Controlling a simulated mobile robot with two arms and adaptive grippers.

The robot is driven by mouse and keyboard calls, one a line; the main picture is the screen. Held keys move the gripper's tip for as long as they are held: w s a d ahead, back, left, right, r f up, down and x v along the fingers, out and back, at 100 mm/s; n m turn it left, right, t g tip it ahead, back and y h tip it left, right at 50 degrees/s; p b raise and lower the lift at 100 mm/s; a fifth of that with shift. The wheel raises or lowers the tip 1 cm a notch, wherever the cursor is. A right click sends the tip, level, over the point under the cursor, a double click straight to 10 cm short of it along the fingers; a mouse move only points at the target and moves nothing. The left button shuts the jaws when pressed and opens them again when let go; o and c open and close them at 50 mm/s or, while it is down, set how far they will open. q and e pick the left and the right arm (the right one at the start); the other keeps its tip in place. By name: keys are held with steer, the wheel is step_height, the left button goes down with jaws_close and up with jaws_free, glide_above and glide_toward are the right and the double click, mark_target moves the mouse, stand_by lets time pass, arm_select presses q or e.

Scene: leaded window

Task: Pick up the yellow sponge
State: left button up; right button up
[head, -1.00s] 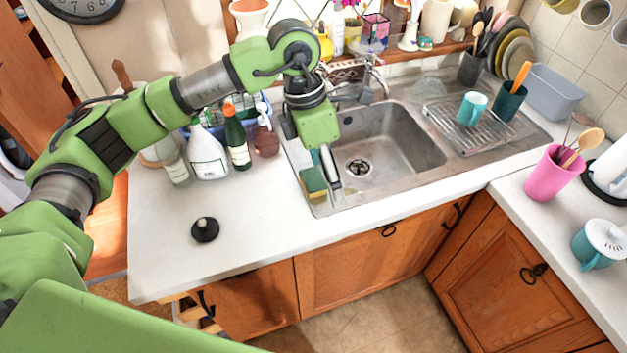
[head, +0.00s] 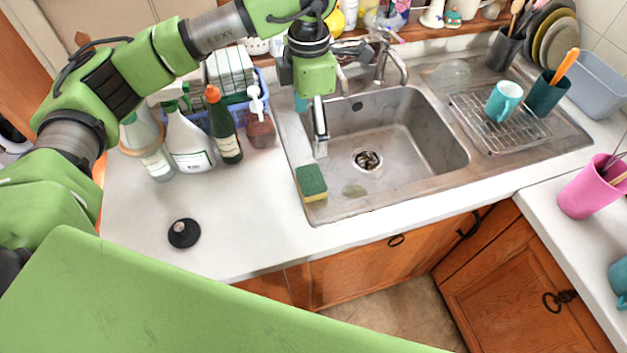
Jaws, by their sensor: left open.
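The yellow sponge (head: 312,183), with a green top, lies on the left rim of the steel sink (head: 345,206), near its front left corner. My left gripper (head: 311,128) is open and empty. It points down over the sink's left edge, and in the picture it is above the sponge, apart from it. One finger shows clearly in front of the basin; the other is mostly hidden. My right gripper is not in view.
Several bottles, including a white spray bottle (head: 187,137) and a green bottle (head: 223,125), stand left of the sink. A black stopper (head: 184,233) lies on the counter. A teal mug (head: 503,101) sits on the drying rack (head: 490,128). The counter's front is mostly clear.

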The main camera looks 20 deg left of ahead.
arm_select(q)
steer(key=b, duration=0.4)
glide_above(311, 178)
step_height(311, 178, down, 5)
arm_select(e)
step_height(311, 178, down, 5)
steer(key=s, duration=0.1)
arm_select(q)
step_height(311, 178, down, 8)
steer(key=p, duration=0.3)
steer(key=shift+f+p, duration=0.45)
steer(key=shift+f, duration=0.05)
step_height(311, 178, down, 4)
steer(key=shift+f+p, duration=0.2)
steer(key=shift+p, duration=0.9)
steer(key=c, duration=0.8)
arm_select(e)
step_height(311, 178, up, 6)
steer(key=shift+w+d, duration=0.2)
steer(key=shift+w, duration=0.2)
